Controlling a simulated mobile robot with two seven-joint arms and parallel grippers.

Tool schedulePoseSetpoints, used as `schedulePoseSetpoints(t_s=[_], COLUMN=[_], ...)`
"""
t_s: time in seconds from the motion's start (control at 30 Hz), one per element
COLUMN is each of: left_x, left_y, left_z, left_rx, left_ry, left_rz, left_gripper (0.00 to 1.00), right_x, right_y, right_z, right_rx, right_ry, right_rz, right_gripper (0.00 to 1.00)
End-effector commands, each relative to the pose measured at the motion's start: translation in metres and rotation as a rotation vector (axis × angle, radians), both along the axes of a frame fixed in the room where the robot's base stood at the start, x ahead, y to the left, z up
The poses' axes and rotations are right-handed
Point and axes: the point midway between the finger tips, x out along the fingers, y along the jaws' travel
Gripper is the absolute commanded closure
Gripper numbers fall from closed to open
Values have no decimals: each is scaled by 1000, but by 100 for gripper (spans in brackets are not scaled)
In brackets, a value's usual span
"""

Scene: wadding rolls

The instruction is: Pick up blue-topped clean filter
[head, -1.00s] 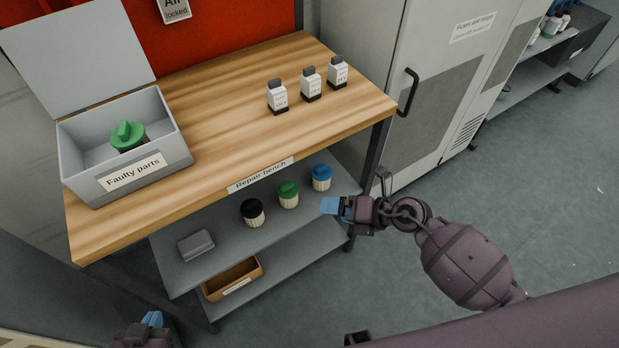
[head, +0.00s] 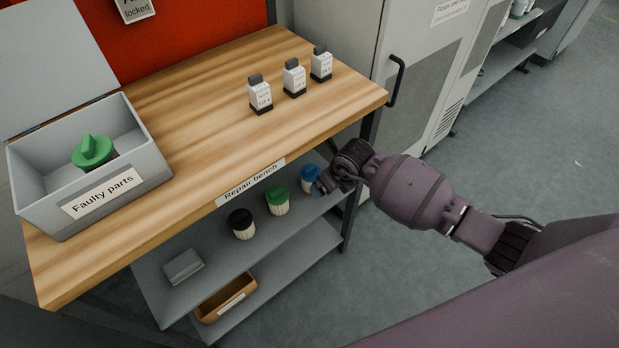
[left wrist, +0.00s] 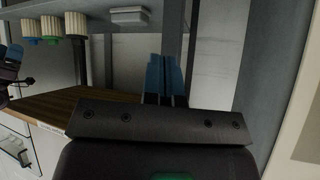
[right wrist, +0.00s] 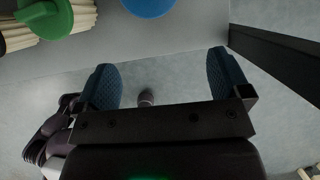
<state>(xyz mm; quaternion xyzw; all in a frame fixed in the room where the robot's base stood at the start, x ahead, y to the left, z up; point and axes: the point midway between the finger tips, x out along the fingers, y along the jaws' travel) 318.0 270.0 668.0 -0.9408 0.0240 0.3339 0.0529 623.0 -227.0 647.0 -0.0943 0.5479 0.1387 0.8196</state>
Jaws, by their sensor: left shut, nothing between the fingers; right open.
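The blue-topped filter (head: 309,176) stands on the bench's upper shelf (head: 205,256), at the right end of a row of filters. Its blue cap shows at the top edge of the right wrist view (right wrist: 148,6), ahead of the gap between my right fingers. My right gripper (head: 322,186) is open and empty, close in front of it; the wrist partly covers the fingers in the head view. In the left wrist view, the filter (left wrist: 30,29) appears upside down at upper left. My left gripper (left wrist: 166,78) is shut and empty, away from the filters; it is outside the head view.
A green-topped filter (head: 278,201) stands just left of the blue one, then a black-topped filter (head: 242,224). A grey box (head: 183,266) lies further left. The bench top (head: 200,110) overhangs the shelf, and a bench leg (head: 352,205) stands to the right.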

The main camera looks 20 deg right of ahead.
Motion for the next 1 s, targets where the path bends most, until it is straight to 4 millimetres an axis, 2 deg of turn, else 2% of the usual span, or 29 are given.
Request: schedulePoseSetpoints(t_s=[0.1, 0.3, 0.67, 0.9, 1.0], left_x=[-4, -5, -3, -12, -10], left_y=[1, 2, 3, 3, 2], left_z=[-9, -12, -15, -36, -39], left_rx=[1, 3, 7, 6, 6], left_ry=[17, 21, 23, 63, 67], left_rz=[1, 2, -2, -6, -8], left_gripper=[100, 100, 100, 100, 100], right_x=[20, 46, 64, 74, 79], right_y=[8, 17, 23, 28, 29], right_z=[-4, -4, -1, -39, -49], right_rx=[3, 3, 3, 4, 3], right_ry=[3, 4, 1, 11, 10], right_rz=[1, 1, 0, 0, 0], right_gripper=[5, 5, 5, 5, 5])
